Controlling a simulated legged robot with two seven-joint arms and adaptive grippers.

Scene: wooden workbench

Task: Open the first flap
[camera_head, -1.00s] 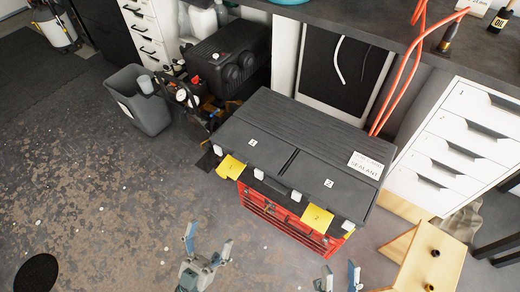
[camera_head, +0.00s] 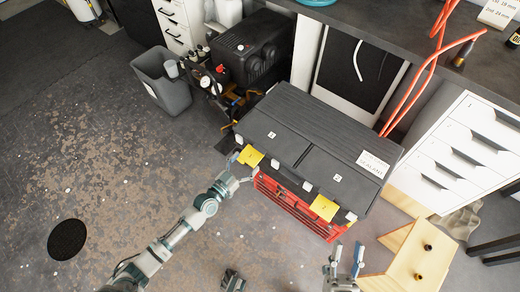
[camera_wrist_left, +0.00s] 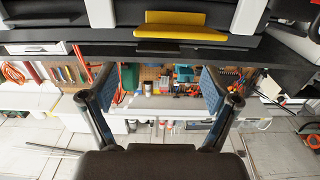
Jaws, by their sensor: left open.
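A red toolbox (camera_head: 294,209) with a black top stands on the floor in the head view. Its top has two front flaps, the first flap (camera_head: 262,128) labelled 1 and the second flap (camera_head: 347,187) labelled 2, both lying shut. A yellow tab (camera_head: 251,155) sits at the first flap's front edge, and another yellow tab (camera_head: 324,208) at the second's. My left gripper (camera_head: 243,169) is open beside the first tab. In the left wrist view, a yellow tab (camera_wrist_left: 180,31) lies ahead of the spread, empty fingers (camera_wrist_left: 158,88). My right gripper (camera_head: 347,256) is open and empty below the toolbox.
A wooden stand (camera_head: 405,262) is close to my right gripper. A white drawer cabinet (camera_head: 455,150) is at the right. A black compressor (camera_head: 252,48) and a grey bin (camera_head: 163,85) stand behind left. Orange hoses (camera_head: 411,75) hang from the workbench. The floor at the left is mostly clear.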

